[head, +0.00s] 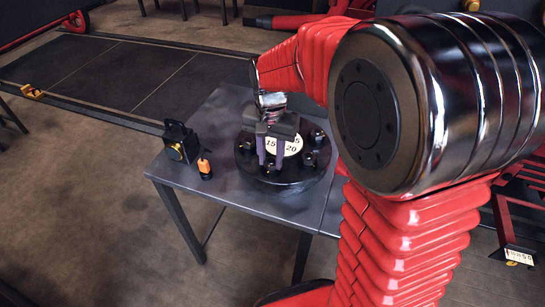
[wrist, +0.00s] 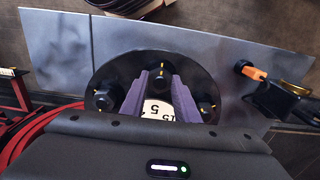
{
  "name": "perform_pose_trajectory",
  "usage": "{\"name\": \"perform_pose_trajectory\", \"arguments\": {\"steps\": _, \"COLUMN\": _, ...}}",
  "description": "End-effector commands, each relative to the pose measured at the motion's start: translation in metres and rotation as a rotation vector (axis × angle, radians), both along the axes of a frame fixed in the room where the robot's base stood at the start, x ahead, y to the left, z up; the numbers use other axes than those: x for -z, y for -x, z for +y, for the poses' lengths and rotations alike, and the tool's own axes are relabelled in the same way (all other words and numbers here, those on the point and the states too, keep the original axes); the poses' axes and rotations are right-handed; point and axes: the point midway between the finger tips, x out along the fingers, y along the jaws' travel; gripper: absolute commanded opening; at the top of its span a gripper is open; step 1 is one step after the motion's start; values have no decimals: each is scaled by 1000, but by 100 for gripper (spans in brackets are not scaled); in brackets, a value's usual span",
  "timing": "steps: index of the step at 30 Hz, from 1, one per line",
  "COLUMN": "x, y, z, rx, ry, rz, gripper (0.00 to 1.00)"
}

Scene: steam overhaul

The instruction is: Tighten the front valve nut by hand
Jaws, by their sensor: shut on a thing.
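A round black cover (head: 285,184) lies on the grey table, with several dark nuts around its rim and a pale numbered plate (head: 292,145) in its middle. My gripper (head: 271,163) points down over the cover, its two purple fingers at the near side. In the wrist view my gripper (wrist: 155,72) has its fingertips on either side of the front valve nut (wrist: 155,60), shut on it. A yellow mark shows on top of that nut. The fingers hide much of it in the head view. The cover's rim also shows in the wrist view (wrist: 122,65).
Other marked nuts stand left (wrist: 103,99) and right (wrist: 207,104) of my fingers. The table's far left is bare.

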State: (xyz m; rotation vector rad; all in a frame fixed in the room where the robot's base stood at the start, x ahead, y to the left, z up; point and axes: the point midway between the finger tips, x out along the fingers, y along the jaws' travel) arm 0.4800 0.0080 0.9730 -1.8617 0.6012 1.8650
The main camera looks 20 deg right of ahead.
Motion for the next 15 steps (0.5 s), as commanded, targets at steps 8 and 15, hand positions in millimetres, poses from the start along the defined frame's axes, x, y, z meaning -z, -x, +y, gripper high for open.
{"name": "perform_pose_trajectory", "arguments": {"steps": 8, "x": -2, "y": -1, "z": -1, "rx": 22, "ry": 2, "rz": -4, "gripper": 6}}
{"name": "perform_pose_trajectory", "arguments": {"steps": 15, "x": -2, "y": -1, "z": -2, "rx": 21, "ry": 2, "rz": -5, "gripper": 30}}
